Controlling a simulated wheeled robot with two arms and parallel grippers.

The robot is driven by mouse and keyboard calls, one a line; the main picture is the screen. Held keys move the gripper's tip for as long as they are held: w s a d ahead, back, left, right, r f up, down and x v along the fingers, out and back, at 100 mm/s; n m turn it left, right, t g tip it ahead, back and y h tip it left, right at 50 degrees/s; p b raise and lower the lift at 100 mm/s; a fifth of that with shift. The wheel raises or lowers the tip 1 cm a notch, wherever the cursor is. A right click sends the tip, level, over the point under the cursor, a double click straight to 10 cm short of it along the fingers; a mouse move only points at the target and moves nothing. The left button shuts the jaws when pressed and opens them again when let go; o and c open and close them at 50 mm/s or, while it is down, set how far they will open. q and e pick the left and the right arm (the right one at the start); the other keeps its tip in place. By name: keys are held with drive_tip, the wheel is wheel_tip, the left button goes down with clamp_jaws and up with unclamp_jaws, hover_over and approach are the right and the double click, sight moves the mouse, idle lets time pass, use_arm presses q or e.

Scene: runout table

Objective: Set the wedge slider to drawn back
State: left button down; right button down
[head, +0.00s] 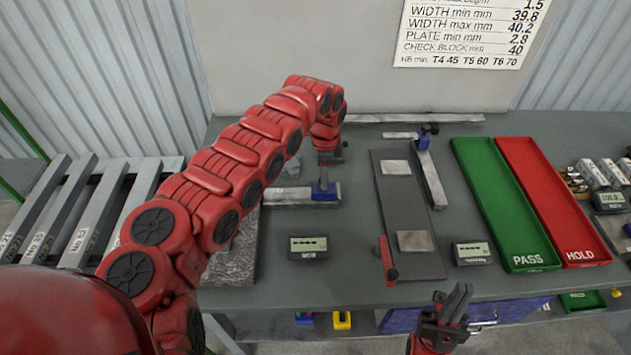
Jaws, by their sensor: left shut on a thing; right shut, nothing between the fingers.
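A blue slider (325,190) sits near the right end of a flat metal bar (285,197), left of the table's middle. My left gripper (327,162) reaches down over it from behind and is shut on its upright part. The fingertips are small and partly hidden by the wrist. I take this blue slider to be the wedge slider; no label on it is readable. A similar blue block (424,137) stands on another metal bar (431,175) further right. My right gripper (454,304) is shut and empty in front of the table's front edge.
A dark plate (408,216) with two metal blocks and a red piece (387,261) lies mid-table. Small displays (308,246) (473,252) stand near the front. Green PASS (497,195) and red HOLD (545,190) trays lie right. My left arm covers the table's left side.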

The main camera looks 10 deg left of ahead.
use_arm(q)
drive_tip(key=c, duration=0.9)
unclamp_jaws()
drive_tip(key=shift+w+d+r, duration=0.1)
drive_tip(key=shift+d, duration=0.05)
drive_tip(key=o, duration=0.4)
drive_tip(key=shift+d, duration=0.15)
drive_tip(key=shift+c, duration=0.2)
drive_tip(key=shift+r+b, duration=0.3)
drive_tip(key=shift+r, duration=0.15)
wheel_tip(320, 180, up, 16)
drive_tip(key=b, duration=0.2)
drive_tip(key=shift+r+b, duration=0.2)
drive_tip(key=shift+b, duration=0.1)
